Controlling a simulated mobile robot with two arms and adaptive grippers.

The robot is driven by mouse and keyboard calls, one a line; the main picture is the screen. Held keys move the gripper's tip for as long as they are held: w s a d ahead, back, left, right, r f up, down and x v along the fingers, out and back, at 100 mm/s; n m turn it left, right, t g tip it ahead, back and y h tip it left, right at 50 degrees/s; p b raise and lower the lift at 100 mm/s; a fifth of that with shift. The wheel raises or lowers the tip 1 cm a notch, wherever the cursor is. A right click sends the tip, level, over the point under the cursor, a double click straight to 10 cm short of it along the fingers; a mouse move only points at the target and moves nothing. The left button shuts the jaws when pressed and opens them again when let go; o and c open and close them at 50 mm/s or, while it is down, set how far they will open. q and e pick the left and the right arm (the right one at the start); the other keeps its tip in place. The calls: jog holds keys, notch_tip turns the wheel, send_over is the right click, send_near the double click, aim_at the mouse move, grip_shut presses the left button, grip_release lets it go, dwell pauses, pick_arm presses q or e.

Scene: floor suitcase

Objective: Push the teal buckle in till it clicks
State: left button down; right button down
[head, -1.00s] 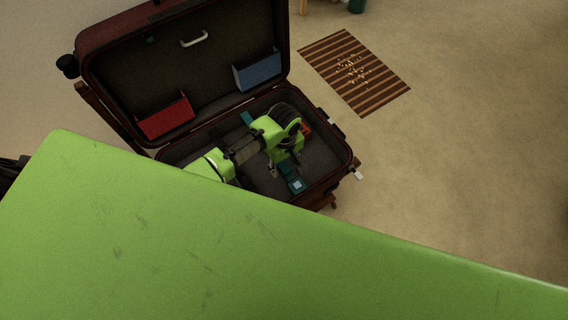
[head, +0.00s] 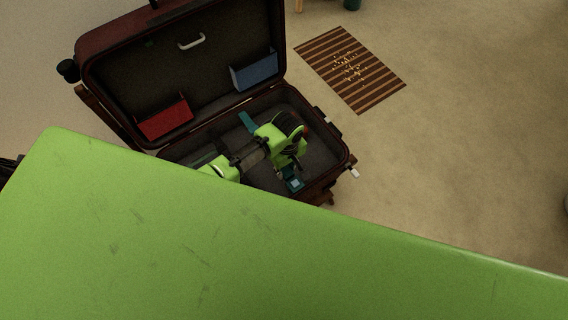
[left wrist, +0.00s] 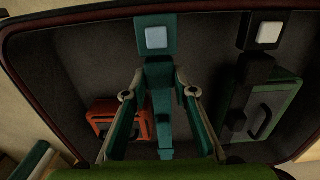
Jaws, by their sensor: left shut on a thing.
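The teal buckle (head: 294,184), with a pale blue button, lies near the front edge of the open suitcase. In the left wrist view the buckle (left wrist: 157,22) is at top centre, straight ahead of the fingers. My left gripper (left wrist: 160,76) is shut on the teal strap tongue (left wrist: 158,78), which points at the buckle. The tongue's tip meets the buckle's near edge; I cannot tell how deep it is inside. In the head view my left gripper (head: 284,172) reaches down beside the buckle and partly hides it. My right gripper is not in view.
The suitcase (head: 337,172) has a raised lid with red (head: 165,119) and blue (head: 256,71) pockets. In the left wrist view an orange case (left wrist: 105,112) lies left, a green case (left wrist: 283,100) and a black buckle (left wrist: 262,45) right. A striped mat (head: 350,70) lies beyond.

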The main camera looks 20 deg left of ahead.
aim_at(287, 171)
pick_arm(q)
jog(key=c, duration=1.6)
grip_release()
jog(key=shift+s+d+f, duration=0.1)
jog(key=shift+s+d, duration=0.15)
jog(key=shift+c, duration=0.2)
jog(key=shift+w, duration=0.1)
jog(key=shift+r, duration=0.25)
notch_tip(287, 171, up, 12)
jog(key=shift+f, duration=0.2)
